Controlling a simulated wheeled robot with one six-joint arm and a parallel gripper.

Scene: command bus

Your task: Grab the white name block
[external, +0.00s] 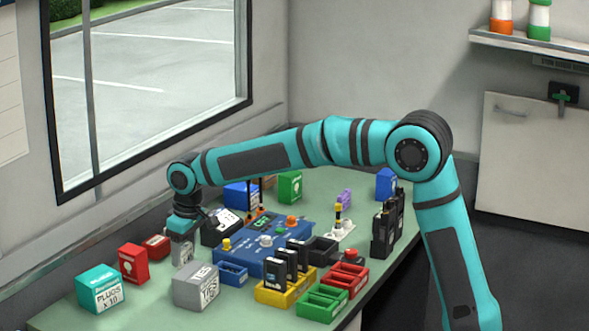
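My gripper (182,253) points down at the left side of the table, behind the pale grey box and just right of the red boxes. Its fingers are small here, and I cannot tell whether they are open or shut or hold anything. A pale grey box with a white label (196,287) stands at the front left, its lettering partly readable as "TAGS". It is the clearest whitish lettered block, but I cannot tell if it is the white name block. A small white base (341,230) with a black and yellow post stands right of centre.
Near my gripper are a red box (133,263) and a teal "PLUGS x 10" box (100,288). A blue panel (262,248) with knobs fills the middle. Yellow (268,297), green (322,303) and red (346,273) trays crowd the front edge. The window wall is close at left.

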